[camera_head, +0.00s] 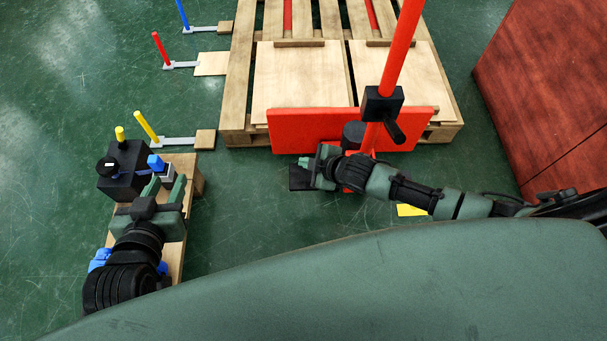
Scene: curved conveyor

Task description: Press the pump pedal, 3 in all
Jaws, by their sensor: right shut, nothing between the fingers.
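A red pallet jack (285,128) stands at the near side of a wooden pallet, with a red handle (404,40) rising through a black block. A flat black pad (299,180), which looks like the pump pedal, shows low in front of the jack. My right gripper (312,172) is shut and empty, right at this pad and partly over it. I cannot tell whether it touches or presses the pad. My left gripper (165,185) is open over a small wooden stand, away from the jack.
The wooden stand (196,178) carries a black box (123,172) with yellow and blue knobs. Yellow, red and blue levers (146,127) stand on the floor at left. The pallet (237,85) lies behind the jack. A large red block (550,90) is at right. Green floor between stand and jack is clear.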

